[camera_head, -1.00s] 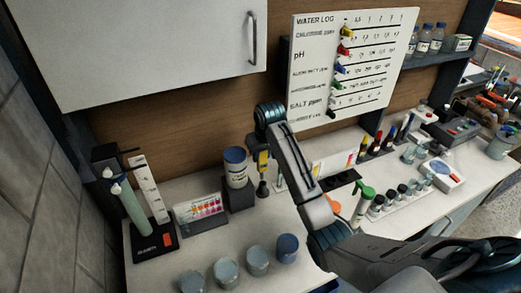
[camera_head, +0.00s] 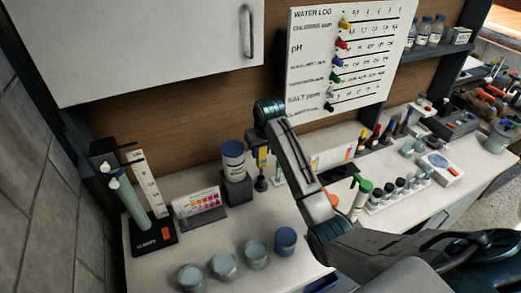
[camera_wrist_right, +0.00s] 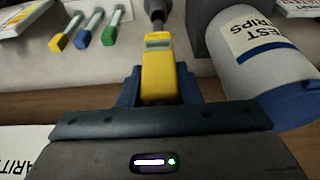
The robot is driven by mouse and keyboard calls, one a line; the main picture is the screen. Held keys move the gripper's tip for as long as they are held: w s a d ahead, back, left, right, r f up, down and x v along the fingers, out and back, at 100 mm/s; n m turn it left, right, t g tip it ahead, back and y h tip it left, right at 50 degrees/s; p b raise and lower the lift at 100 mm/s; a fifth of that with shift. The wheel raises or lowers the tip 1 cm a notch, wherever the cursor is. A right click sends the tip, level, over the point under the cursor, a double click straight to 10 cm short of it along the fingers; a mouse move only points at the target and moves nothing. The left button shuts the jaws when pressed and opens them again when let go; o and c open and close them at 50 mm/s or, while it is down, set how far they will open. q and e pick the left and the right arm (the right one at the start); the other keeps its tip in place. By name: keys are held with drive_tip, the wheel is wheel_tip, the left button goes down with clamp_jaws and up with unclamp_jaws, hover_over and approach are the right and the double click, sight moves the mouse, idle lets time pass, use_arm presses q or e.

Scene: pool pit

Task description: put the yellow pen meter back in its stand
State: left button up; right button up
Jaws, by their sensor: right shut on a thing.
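The yellow pen meter (camera_wrist_right: 158,68) is between the fingers of my right gripper (camera_wrist_right: 160,88) in the right wrist view, with a small grey display and a dark lower end. In the head view the meter (camera_head: 262,158) hangs roughly upright, dark end down, just right of the white-and-blue tub. My right gripper (camera_head: 262,150) is shut on its upper part there, and my arm covers part of the counter. My left gripper is not in view.
The test strips tub (camera_head: 234,162) stands close left of the meter. A colour chart (camera_head: 197,203) and clarity stand (camera_head: 153,240) are further left. Several round jars (camera_head: 256,254) line the front. A green-capped tube (camera_head: 361,198) and vials (camera_head: 399,186) stand right of my arm.

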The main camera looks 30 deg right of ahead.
sight(261, 162)
drive_tip(key=shift+f, duration=0.15)
drive_tip(key=shift+f, duration=0.85)
drive_tip(key=shift+f, duration=0.2)
drive_tip(key=shift+f+b, duration=0.35)
drive_tip(key=shift+f, duration=0.8)
drive_tip(key=shift+f, duration=0.6)
idle(0.6)
drive_tip(key=o, duration=1.1)
